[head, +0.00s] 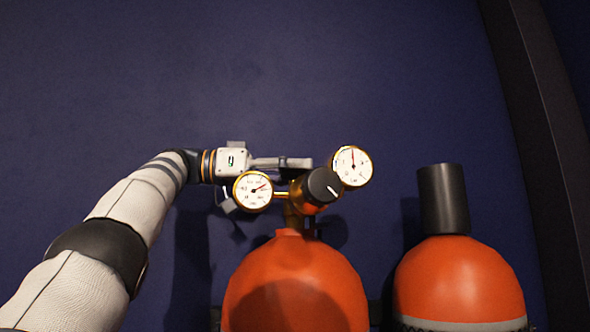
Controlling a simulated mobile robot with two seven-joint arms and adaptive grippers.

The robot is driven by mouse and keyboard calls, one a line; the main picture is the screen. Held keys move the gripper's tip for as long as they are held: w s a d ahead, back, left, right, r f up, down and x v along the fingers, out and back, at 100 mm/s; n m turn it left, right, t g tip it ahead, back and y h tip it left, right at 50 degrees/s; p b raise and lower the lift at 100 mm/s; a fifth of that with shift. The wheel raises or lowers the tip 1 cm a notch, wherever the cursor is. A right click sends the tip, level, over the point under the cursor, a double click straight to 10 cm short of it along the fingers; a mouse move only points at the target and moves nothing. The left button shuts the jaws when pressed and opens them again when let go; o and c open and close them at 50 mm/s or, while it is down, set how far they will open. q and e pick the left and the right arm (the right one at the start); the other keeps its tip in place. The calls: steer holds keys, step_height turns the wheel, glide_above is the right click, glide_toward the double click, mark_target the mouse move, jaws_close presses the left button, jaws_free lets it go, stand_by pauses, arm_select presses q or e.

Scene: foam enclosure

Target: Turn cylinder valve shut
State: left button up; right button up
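The cylinder valve is a black round knob (321,188) with a white pointer mark, set on a brass fitting (292,212) on top of the left orange cylinder (293,275). A left gauge (253,191) and a right gauge (352,166) with white dials flank the knob. My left gripper (298,163) reaches in from the left, just above the left gauge, with a finger's tip close to the knob's upper left. The left gauge hides part of the gripper, so its opening and any contact with the knob are unclear. My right gripper is not in view.
A second orange cylinder (460,275) with a black cap (443,198) and a grey band stands to the right. A dark blue foam wall (300,70) is behind. A dark vertical edge (545,110) runs down the right side. Space above the gauges is clear.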

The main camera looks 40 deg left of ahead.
arm_select(q)
steer(key=o, duration=1.2)
